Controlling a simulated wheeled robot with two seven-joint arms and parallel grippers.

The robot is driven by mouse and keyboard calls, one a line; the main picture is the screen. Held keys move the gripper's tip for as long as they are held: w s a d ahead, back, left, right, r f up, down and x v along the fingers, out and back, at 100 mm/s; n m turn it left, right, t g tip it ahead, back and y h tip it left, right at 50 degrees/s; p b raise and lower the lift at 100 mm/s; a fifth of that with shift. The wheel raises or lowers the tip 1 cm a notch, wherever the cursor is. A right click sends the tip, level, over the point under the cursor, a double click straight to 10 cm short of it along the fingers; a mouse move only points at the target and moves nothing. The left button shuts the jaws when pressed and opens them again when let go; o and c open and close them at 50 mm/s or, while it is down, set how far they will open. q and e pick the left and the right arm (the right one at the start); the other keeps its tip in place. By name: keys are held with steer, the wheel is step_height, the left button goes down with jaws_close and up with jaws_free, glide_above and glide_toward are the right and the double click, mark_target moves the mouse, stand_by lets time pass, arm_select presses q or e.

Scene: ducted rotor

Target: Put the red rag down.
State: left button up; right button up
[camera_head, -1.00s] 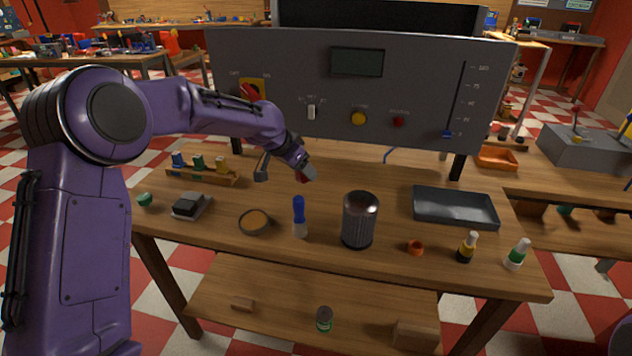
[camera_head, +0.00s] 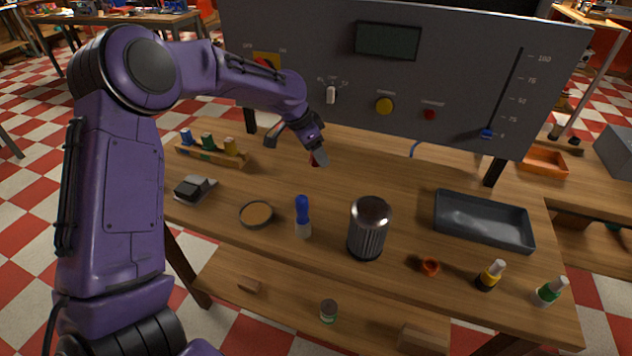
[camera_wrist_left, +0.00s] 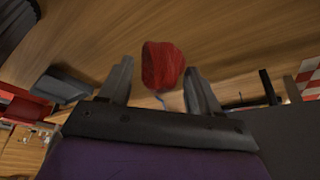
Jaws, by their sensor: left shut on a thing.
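The red rag (camera_wrist_left: 163,66) is a crumpled bundle between the two fingers of my left gripper (camera_wrist_left: 160,85) in the left wrist view. The wooden workbench top fills the background behind it. I cannot tell whether the rag touches the bench. My right gripper is not in view.
A grey control panel (camera_head: 460,75) stands along the back of the bench. In front are a dark ribbed canister (camera_head: 368,235), a blue-capped bottle (camera_head: 303,215), a round shallow dish (camera_head: 256,214) and a grey tray (camera_head: 480,240). Bench space right of the gripper is clear.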

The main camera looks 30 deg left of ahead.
arm_select(q)
steer(key=f, duration=0.4)
steer(key=shift+w, duration=0.4)
steer(key=f, duration=0.1)
steer(key=f+p, duration=0.1)
steer(key=f, duration=0.1)
steer(key=f+p, duration=0.1)
steer(key=shift+s+f, duration=0.2)
steer(key=shift+s, duration=0.15)
steer(key=shift+w+a+f, duration=0.1)
steer(key=shift+f, duration=0.05)
steer(key=o, duration=0.9)
